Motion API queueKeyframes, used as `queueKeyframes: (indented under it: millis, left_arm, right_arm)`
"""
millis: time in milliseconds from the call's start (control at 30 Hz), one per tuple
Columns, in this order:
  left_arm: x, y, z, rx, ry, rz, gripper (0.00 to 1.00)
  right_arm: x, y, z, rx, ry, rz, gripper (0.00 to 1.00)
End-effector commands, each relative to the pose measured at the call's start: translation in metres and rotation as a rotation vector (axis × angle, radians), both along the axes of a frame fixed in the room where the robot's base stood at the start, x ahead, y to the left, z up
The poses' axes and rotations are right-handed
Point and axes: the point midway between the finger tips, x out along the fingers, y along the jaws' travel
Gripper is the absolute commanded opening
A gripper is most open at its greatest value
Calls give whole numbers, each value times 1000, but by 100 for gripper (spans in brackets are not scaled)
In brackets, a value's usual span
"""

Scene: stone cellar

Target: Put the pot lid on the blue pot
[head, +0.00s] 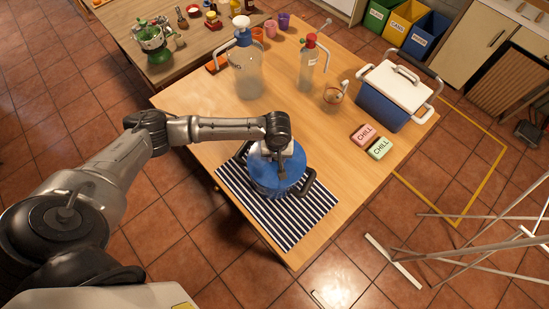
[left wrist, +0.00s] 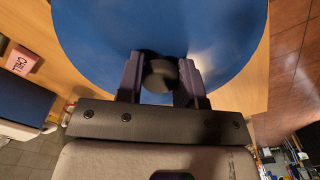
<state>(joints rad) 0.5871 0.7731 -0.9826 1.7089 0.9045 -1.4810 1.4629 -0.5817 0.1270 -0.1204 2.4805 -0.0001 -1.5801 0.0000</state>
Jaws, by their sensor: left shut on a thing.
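The pot lid (head: 293,167) is a round blue disc with a dark knob; in the left wrist view the lid (left wrist: 95,35) fills the upper middle. My left gripper (head: 280,155) points down over it, its jaws shut on the knob; the fingers also show in the left wrist view (left wrist: 160,80). The blue pot (head: 266,189) with black side handles stands on a striped cloth, directly under the lid. The lid hides the pot's opening. I cannot tell whether the lid touches the rim or hangs slightly above it. My right gripper is not in view.
The striped cloth (head: 300,217) lies near the wooden table's front corner. Behind are a blue-topped dispenser (head: 244,75), a red-topped bottle (head: 307,68), a glass mug (head: 333,93), a white-lidded cooler (head: 388,103) and two CHILL blocks (head: 364,135). Table right of the pot is clear.

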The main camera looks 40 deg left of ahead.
Motion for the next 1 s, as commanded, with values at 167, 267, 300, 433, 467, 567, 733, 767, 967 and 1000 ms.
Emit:
queueKeyframes:
  millis: [167,267,300,433,467,567,733,767,967,1000]
  left_arm:
    - [2,11,-6,1,-1,0,4]
    - [2,13,-8,1,-1,0,4]
    - [2,13,-10,1,0,0,4]
    - [2,12,-22,1,1,0,4]
    - [2,12,-26,0,1,1,4]
    - [2,12,-39,1,1,1,4]
    - [2,12,-47,1,-1,0,4]
    - [2,12,-47,1,-1,-1,4]
    - [2,12,-48,2,1,-1,45]
    - [2,12,-48,1,0,-1,49]
  right_arm:
    - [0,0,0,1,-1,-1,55]
    - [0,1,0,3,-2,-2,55]
    - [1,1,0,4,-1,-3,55]
    - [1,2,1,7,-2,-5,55]
    - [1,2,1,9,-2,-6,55]
    - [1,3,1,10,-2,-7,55]
    - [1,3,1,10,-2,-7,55]
    - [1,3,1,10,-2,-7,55]
    - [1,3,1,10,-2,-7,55]
    - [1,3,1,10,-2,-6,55]
